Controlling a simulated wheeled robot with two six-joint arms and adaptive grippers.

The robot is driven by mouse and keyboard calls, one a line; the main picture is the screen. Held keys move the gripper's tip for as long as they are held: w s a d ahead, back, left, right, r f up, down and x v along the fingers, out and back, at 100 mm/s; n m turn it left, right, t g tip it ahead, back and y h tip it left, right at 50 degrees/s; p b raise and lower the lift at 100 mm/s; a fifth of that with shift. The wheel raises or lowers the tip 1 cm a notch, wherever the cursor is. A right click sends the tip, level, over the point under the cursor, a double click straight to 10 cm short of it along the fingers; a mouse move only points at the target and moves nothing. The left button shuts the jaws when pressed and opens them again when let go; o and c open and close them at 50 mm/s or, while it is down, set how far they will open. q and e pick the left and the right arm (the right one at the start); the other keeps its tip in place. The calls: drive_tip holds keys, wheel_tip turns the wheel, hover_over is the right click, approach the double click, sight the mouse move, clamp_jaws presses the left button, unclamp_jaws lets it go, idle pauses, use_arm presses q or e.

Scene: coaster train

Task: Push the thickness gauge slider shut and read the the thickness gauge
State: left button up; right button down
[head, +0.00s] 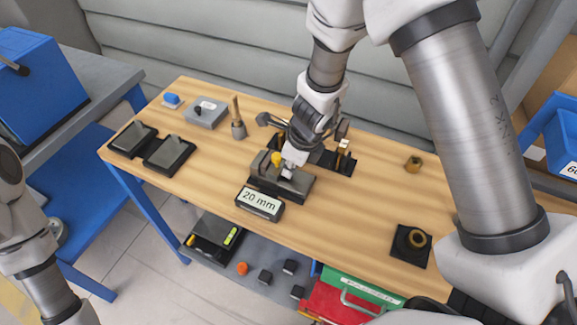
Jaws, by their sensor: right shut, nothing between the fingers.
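The thickness gauge (298,187) sits near the front edge of the wooden table, a dark base with grey metal parts and a yellow knob (276,158) at its left. Its display (260,202) in front reads "20 mm". My right gripper (287,172) is shut and empty, pointing down at the gauge, right of the yellow knob. I cannot tell whether its tips touch the slider, which is partly hidden by the gripper. My left arm shows at the left edge, but its gripper is not in view.
Two dark trays (169,154) lie at the table's left end. A grey box with a black knob (206,112) and a brush holder (238,130) stand at the back left. A brass nut (413,164) and a black block with a ring (412,245) lie right.

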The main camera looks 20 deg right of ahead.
drive_tip(key=shift+p+v, duration=2.55)
drive_tip(key=shift+v, duration=0.6)
drive_tip(key=v, duration=1.2)
drive_tip(key=shift+f, duration=0.1)
